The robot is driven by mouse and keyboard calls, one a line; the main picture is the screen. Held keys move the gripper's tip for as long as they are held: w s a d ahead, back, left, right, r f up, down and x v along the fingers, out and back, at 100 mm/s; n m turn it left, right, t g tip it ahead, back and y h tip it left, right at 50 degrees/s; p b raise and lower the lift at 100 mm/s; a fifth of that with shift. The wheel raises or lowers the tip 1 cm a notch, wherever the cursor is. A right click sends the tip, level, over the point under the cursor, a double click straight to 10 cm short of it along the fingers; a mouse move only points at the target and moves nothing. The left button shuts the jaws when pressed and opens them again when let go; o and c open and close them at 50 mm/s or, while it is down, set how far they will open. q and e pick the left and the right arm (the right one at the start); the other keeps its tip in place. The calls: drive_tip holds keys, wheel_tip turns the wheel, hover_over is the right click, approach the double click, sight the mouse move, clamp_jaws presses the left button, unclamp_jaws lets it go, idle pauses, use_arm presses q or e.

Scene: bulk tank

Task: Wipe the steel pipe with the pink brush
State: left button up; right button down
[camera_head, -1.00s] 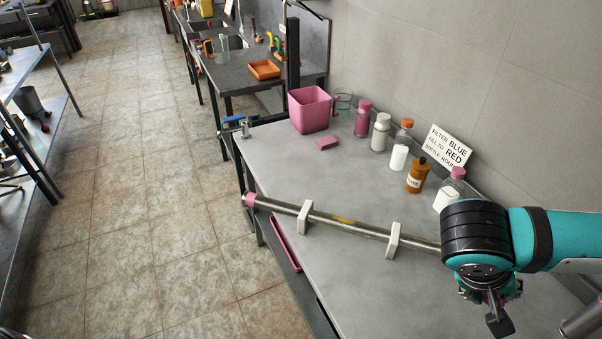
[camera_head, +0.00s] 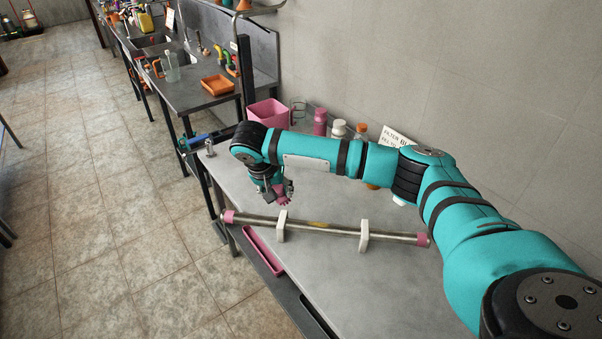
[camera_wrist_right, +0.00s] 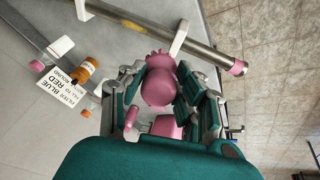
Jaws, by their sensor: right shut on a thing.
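The steel pipe (camera_head: 335,229) lies across the grey bench in two white brackets, with pink ends and a yellow-brown stain (camera_head: 320,225) near its middle. The pipe also shows in the right wrist view (camera_wrist_right: 195,46), with its stain (camera_wrist_right: 132,25). My right gripper (camera_head: 278,191) is shut on the pink brush (camera_head: 284,198), just above the bench, behind the pipe's left part and apart from it. In the right wrist view, the brush's knobby pink head (camera_wrist_right: 160,80) sits between the fingers and partly hides them. My left gripper is not in view.
A white bracket (camera_head: 282,226) stands near my right gripper. A pink bin (camera_head: 268,113), bottles (camera_head: 320,121) and a sign (camera_head: 397,138) line the wall, partly behind my right arm. A pink tray (camera_head: 262,249) hangs below the bench's front edge. The bench's right part is bare.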

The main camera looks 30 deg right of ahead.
use_arm(q)
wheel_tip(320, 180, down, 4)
drive_tip(key=b, duration=0.4)
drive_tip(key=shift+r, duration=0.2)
use_arm(e)
drive_tip(key=d+f+m, duration=0.2)
drive_tip(key=d+f, duration=0.6)
drive_tip(key=shift+w+d, duration=0.25)
drive_tip(key=shift+w, duration=0.05)
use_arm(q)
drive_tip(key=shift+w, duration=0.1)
use_arm(e)
drive_tip(key=shift+r, duration=0.1)
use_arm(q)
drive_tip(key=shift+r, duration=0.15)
